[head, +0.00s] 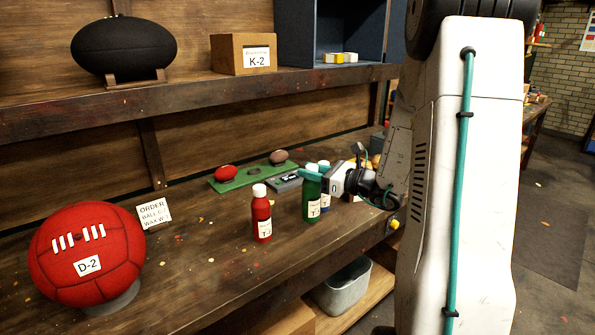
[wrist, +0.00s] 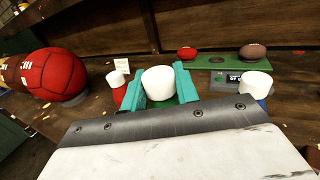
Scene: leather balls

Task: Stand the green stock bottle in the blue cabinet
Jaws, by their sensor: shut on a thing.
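The green stock bottle (head: 312,208) has a white cap and a white label, and it is upright at the bench. My gripper (head: 310,174) is shut on it near the neck, with teal fingers on both sides. In the wrist view its white cap (wrist: 158,84) sits between the two fingers (wrist: 160,80). I cannot tell whether its base touches the bench. The blue cabinet (head: 295,30) stands open-fronted on the upper shelf, with small yellow and white items at its floor.
A red bottle (head: 262,215) stands left of the green one, and a blue bottle (head: 325,198) close behind it. A green tray (head: 240,178) with small balls lies further back. A large red ball (head: 88,235) sits at left. The shelf edge (head: 200,93) overhangs the back.

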